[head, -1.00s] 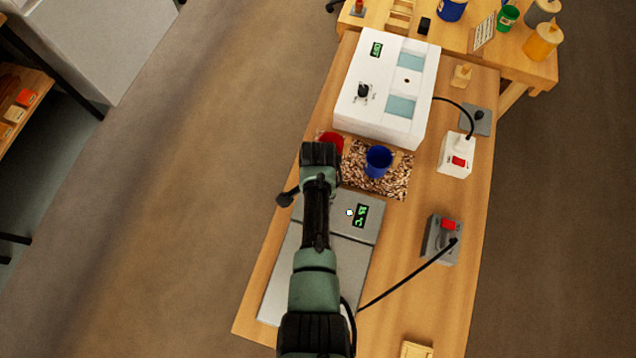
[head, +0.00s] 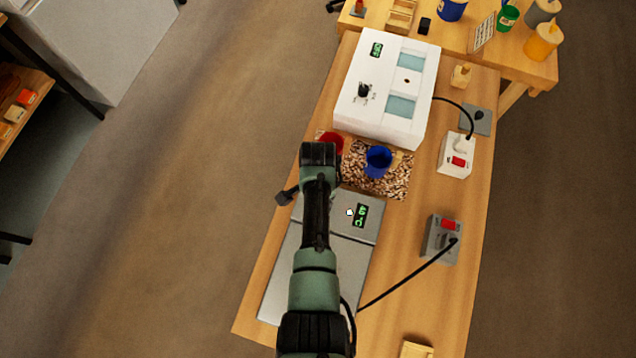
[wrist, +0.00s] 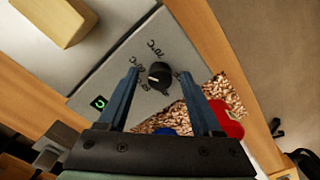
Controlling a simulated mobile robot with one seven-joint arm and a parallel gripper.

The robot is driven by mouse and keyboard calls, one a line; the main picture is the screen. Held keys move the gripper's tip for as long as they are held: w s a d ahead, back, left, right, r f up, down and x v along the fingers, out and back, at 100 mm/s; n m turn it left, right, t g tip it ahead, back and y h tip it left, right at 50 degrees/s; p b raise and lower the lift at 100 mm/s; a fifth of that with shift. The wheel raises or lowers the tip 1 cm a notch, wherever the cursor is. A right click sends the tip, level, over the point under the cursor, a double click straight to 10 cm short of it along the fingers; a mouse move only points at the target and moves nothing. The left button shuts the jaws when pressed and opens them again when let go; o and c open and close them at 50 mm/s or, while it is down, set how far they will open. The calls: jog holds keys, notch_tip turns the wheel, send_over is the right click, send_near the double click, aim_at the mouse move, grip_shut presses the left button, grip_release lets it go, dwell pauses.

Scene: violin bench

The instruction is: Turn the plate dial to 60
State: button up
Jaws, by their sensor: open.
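The hot plate (head: 312,268) is a grey flat unit on the bench, with a green lit display (head: 360,215) on its raised control strip. The display's digits are small and sideways, looking like 40 °C. My gripper (wrist: 158,72) is open, with one blue finger on each side of the dial. I cannot tell whether the fingers touch it. In the head view, my arm hides the dial.
A grey switch box (head: 441,240) with a cable is to the right.

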notch_tip(320, 180, up, 13)
dwell(0.6)
dwell(0.5)
